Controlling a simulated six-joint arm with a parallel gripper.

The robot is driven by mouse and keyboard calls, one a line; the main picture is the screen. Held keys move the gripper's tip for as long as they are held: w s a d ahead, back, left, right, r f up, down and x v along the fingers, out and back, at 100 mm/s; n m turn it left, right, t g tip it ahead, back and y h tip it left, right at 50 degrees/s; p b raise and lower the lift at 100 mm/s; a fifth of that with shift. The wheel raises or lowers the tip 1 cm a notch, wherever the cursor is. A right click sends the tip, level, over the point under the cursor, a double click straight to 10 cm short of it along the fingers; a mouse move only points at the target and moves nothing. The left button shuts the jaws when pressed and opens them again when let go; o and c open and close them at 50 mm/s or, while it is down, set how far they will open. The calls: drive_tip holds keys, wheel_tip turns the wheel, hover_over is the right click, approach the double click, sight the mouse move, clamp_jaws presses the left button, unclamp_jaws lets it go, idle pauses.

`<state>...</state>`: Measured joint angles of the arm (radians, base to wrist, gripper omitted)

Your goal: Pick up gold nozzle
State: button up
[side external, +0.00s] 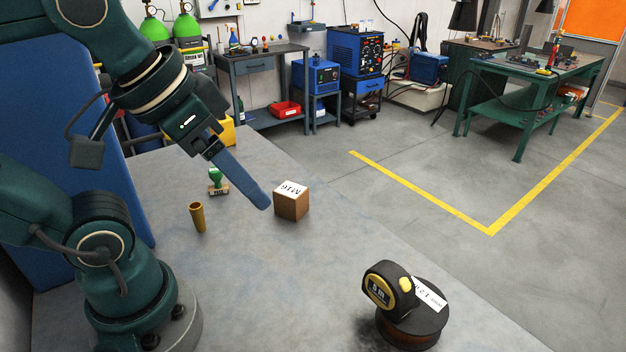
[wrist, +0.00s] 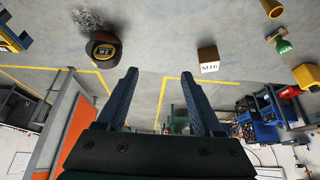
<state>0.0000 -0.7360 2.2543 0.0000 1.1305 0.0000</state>
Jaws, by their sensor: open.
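The gold nozzle (side external: 197,217) is a small brass-coloured cylinder standing upright on the grey table, left of centre in the side external view. It also shows at the top right edge of the wrist view (wrist: 272,8), partly cut off. My gripper (side external: 264,204) is above the table near the brown box, to the right of the nozzle and apart from it. In the wrist view my gripper (wrist: 158,75) has its two fingers spread, with nothing between them.
A green-handled stamp (side external: 218,182) stands behind the nozzle. A brown box marked M16 (side external: 291,202) is beside my gripper. A tape measure (side external: 388,285) rests on a dark spool (side external: 412,328) at the front right. The table (side external: 270,285) is clear in front of the nozzle.

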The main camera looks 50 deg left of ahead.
drive_tip(key=s+a+f+m+g+y, duration=0.1)
drive_tip(key=a+f+m+g+y, duration=0.2)
drive_tip(key=a, duration=0.2)
wheel_tip(320, 180, up, 3)
drive_tip(key=m+g+y, duration=0.7)
drive_tip(key=m+y, duration=0.3)
drive_tip(key=m, duration=0.2)
hover_over(200, 209)
drive_tip(key=shift+n, duration=0.3)
drive_tip(key=f, duration=1.7)
drive_tip(key=shift+d+f, duration=0.1)
drive_tip(key=shift+d, duration=0.25)
drive_tip(key=shift+x, duration=2.6)
drive_tip(key=shift+w+f, duration=0.1)
drive_tip(key=shift+c, duration=0.3)
clamp_jaws()
